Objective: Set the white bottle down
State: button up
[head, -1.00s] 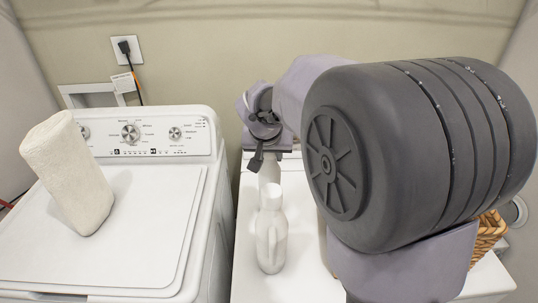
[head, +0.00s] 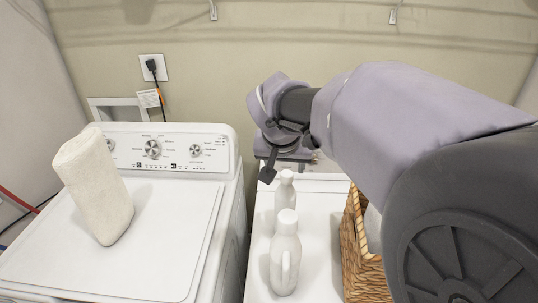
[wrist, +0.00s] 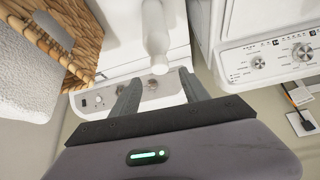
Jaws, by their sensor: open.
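Two white bottles stand upright on the white top of the right-hand machine (head: 320,235). The front white bottle (head: 285,258) has a handle. The rear white bottle (head: 285,195) stands behind it, partly hidden by it. My gripper (wrist: 161,92) is open and empty, its two dark fingers apart. In the head view it is just behind and above the rear bottle, mostly hidden by the wrist. In the wrist view a white bottle (wrist: 155,35) shows beyond the fingertips, its cap toward the gap; I cannot tell which bottle it is.
A wicker basket (head: 358,255) with white cloth stands right of the bottles. The washer (head: 150,230) is on the left, with a rolled white towel (head: 95,188) upright on its lid. The wall with an outlet (head: 153,68) is behind.

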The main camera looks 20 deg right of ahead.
jog(key=s+a+f+y, duration=0.1)
jog(key=s+a, duration=0.3)
jog(key=s, duration=0.3)
jog(key=s+a+f+y, duration=0.1)
jog(key=s+a, duration=0.3)
jog(key=s, duration=0.4)
jog(key=s+a+n+y, duration=0.1)
jog(key=s+a+y, duration=0.2)
jog(key=s, duration=0.5)
jog(key=shift+a+f, duration=0.4)
jog(key=shift+a, duration=0.4)
